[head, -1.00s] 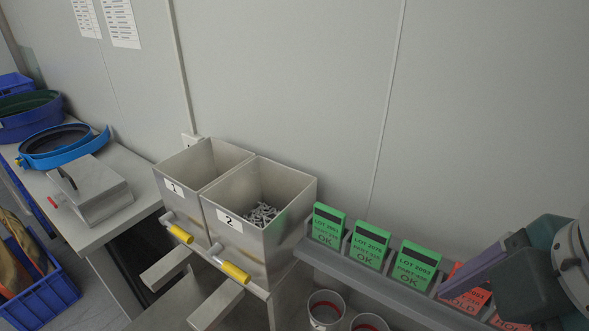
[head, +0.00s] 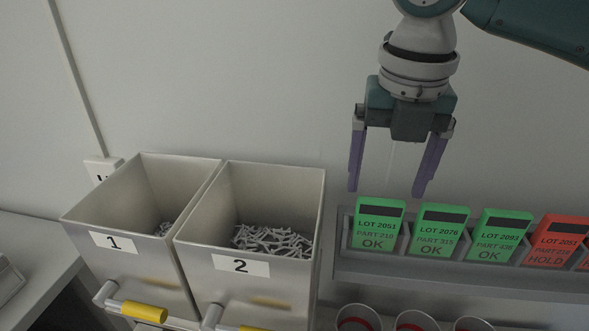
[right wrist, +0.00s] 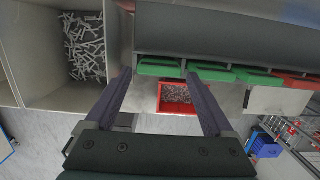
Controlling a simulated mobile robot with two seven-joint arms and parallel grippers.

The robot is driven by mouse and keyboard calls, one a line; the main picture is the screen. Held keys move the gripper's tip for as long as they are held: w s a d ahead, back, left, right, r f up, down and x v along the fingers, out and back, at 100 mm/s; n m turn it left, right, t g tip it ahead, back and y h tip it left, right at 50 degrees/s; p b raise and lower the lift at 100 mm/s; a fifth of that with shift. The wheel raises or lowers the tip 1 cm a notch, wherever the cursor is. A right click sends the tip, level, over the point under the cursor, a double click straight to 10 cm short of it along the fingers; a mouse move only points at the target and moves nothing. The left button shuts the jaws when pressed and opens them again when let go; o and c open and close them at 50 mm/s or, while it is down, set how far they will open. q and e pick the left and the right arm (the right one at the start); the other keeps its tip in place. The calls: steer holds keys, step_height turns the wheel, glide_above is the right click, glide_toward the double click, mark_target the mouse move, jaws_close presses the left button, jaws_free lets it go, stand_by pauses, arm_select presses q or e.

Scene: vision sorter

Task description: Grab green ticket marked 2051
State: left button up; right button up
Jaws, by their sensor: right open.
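The green ticket reading LOT 2051, PART 210, OK (head: 378,226) stands upright in the leftmost slot of the grey ticket rack (head: 450,278) in the head view. My right gripper (head: 391,188) is open and empty, with its purple fingers pointing down just above and slightly right of this ticket. In the right wrist view, the right gripper (right wrist: 163,90) is spread below the rack, and the leftmost green ticket (right wrist: 160,67) shows edge-on between the fingers. My left gripper is not in view.
Green tickets LOT 2076 (head: 440,231) and LOT 2093 (head: 499,236) stand to the right, then a red HOLD ticket (head: 556,241). Bins 1 (head: 122,270) and 2 (head: 245,285) hold metal parts on the left. Several cups (head: 357,318) stand below the rack. The wall is close behind.

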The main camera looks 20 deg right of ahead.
mark_target(383, 202)
steer(key=shift+s+f+p, duration=0.1)
steer(key=shift+f+p, duration=0.3)
step_height(383, 202, down, 4)
steer(key=shift+d+r+p, duration=0.1)
steer(key=shift+p, duration=0.5)
steer(key=shift+w+f, duration=0.2)
steer(key=shift+f, duration=0.15)
steer(key=shift+c, duration=0.2)
steer(key=c, duration=0.9)
steer(key=shift+c, duration=0.2)
